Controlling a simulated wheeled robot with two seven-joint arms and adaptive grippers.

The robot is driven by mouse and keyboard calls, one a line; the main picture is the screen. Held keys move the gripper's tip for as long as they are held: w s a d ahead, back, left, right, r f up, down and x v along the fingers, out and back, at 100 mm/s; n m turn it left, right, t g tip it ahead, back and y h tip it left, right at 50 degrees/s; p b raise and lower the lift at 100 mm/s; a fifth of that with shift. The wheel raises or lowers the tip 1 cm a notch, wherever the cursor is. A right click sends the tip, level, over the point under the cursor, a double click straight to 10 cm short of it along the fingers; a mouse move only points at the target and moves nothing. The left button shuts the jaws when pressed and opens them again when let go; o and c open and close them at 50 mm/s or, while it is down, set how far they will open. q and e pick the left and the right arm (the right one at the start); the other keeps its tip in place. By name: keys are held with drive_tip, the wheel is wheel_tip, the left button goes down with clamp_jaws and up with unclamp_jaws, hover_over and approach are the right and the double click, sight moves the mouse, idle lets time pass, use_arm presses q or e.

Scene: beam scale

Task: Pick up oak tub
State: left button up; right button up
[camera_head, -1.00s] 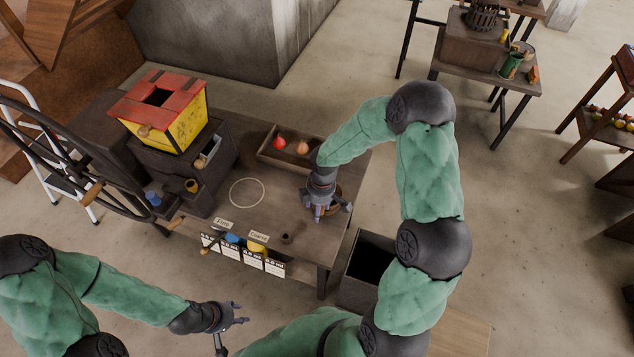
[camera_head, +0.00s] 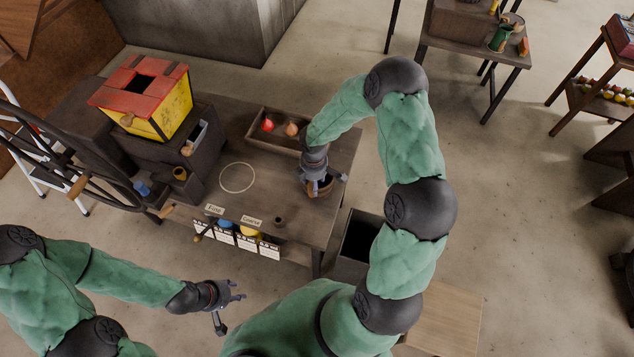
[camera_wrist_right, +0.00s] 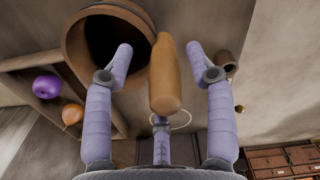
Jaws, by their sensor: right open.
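The oak tub (camera_head: 320,190) is a small round brown wooden tub on the right end of the dark workbench, partly hidden by my right gripper. In the right wrist view the tub (camera_wrist_right: 72,45) shows its dark open mouth, and its tan wooden handle (camera_wrist_right: 165,80) stands between my spread fingers. My right gripper (camera_head: 326,180) is over the tub, open; I cannot tell whether any finger touches the handle. My left gripper (camera_head: 240,291) is open and empty, in front of the bench and away from the tub.
A shallow wooden tray (camera_head: 262,143) with a red and an orange rounded item lies behind the tub. A yellow-red box (camera_head: 160,115) stands at the left. A small dark cup (camera_head: 278,221) and a pale ring (camera_head: 237,178) are on the bench. A dark open bin (camera_head: 357,240) stands at right.

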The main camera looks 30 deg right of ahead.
wheel_tip(320, 180, down, 3)
drive_tip(key=shift+a+f, duration=0.1)
clamp_jaws()
drive_tip(key=shift+w+r, duration=0.1)
drive_tip(key=shift+r, duration=0.15)
